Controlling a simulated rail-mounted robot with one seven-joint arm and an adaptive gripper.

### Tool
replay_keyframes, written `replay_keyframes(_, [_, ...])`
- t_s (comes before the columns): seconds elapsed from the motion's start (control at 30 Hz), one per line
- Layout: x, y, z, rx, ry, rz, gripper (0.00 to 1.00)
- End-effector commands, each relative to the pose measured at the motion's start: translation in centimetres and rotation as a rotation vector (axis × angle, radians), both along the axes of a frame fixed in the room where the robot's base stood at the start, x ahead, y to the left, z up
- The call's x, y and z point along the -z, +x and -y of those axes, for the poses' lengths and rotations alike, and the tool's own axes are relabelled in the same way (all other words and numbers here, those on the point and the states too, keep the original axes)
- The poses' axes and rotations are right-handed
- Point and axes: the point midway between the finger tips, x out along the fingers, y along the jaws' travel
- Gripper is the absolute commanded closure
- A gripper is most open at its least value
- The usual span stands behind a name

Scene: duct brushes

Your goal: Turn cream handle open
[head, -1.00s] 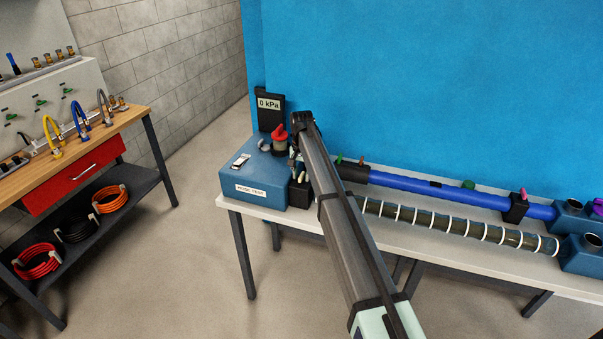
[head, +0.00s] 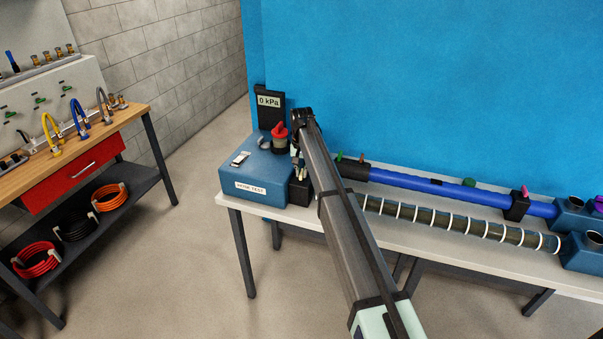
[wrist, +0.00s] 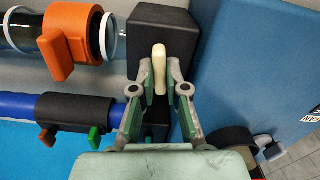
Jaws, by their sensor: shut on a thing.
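The cream handle (wrist: 159,68) is a short upright bar on a black block (wrist: 160,32) in the wrist view. My gripper (wrist: 157,88) is shut on the handle, with a green-and-grey finger on each side of it. In the head view my gripper (head: 299,168) is at the right end of the blue hose test box (head: 255,172), beside the black block (head: 300,192). My arm and fingers hide the handle there.
A red-topped knob (head: 280,132) and a gauge reading 0 kPa (head: 269,102) stand at the box. A blue pipe (head: 415,186) and a ribbed clear hose (head: 450,221) run right along the bench. An orange clamp (wrist: 82,40) sits close by in the wrist view.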

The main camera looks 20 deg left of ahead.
Motion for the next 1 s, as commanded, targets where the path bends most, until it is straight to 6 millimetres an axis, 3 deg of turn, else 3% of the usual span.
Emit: replay_keyframes(1.0, [0.11, 0.03, -0.02, -0.949, 0.0, 0.0, 1.0])
